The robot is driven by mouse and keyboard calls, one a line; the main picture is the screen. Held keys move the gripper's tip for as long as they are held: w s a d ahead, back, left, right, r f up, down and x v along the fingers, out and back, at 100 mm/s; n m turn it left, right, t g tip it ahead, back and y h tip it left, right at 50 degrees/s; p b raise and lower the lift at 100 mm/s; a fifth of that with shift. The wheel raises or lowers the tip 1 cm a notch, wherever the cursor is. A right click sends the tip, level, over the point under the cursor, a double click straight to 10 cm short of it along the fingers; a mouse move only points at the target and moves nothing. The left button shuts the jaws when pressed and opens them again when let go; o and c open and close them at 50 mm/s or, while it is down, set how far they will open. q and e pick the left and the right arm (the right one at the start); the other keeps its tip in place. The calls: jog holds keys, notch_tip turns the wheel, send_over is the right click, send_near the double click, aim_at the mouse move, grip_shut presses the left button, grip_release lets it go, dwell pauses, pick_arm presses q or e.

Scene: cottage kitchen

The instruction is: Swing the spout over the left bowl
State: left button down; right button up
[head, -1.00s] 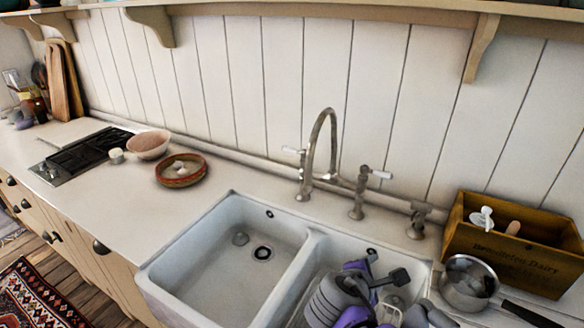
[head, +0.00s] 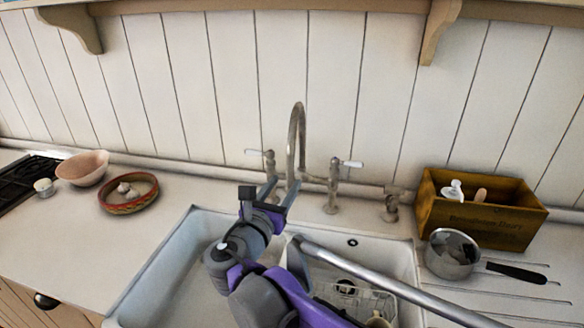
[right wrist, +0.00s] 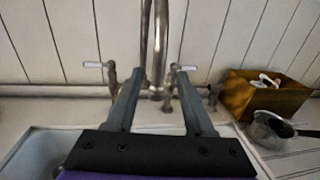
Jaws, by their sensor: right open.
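The curved metal spout (head: 298,125) rises behind the double sink, between two taps with white levers. It also shows in the right wrist view (right wrist: 160,45), its lower end seen between my fingers. My right gripper (head: 279,188) is open, its two fingers pointing at the spout from the front; I cannot tell whether either touches it. It also fills the lower middle of the right wrist view (right wrist: 157,90). The left bowl (head: 170,262) of the white sink is partly hidden by my right arm. The right bowl (head: 400,262) holds a wire rack. My left gripper is not in view.
The left tap (head: 268,170) and right tap (head: 335,185) stand close on either side of the spout. A wooden box (head: 490,222) and a saucepan (head: 450,262) are at the right. A red-rimmed dish (head: 128,207) and a pink bowl (head: 82,170) stand on the left counter.

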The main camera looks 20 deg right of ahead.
jog(key=x, duration=0.8)
jog(key=shift+p, duration=0.3)
jog(key=shift+w+f, duration=0.1)
grip_shut()
dwell(0.9)
